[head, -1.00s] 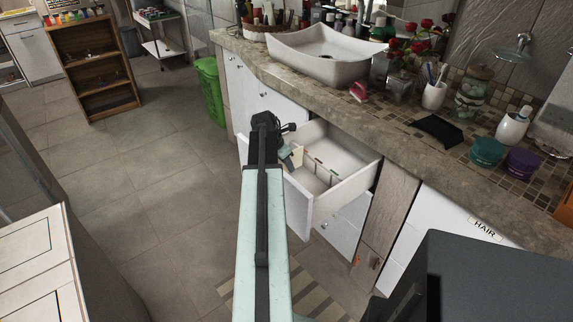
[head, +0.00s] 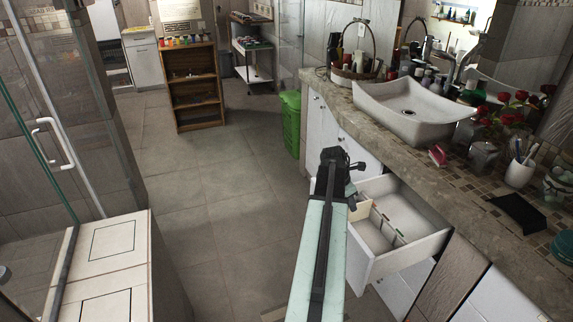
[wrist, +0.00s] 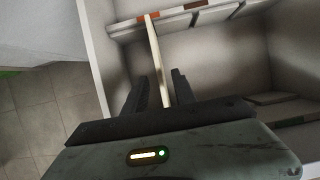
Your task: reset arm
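My arm reaches forward in the head view, with my gripper (head: 352,180) at its far end by the left side of an open white drawer (head: 408,262). In the wrist view my gripper (wrist: 160,90) has two dark fingers standing apart. A thin pale divider (wrist: 157,60) of the drawer shows between and beyond them. I cannot tell whether the fingers touch it. I see nothing held. The drawer interior (wrist: 220,65) shows below the gripper, with dividers and coloured strips along their tops.
A stone counter (head: 455,188) with a white basin (head: 415,110) runs above the drawer. A green bin (head: 290,122) and wooden shelf (head: 195,88) stand farther off. A glass door (head: 40,150) and white-topped cabinet (head: 105,245) are on the left. The tiled floor between is open.

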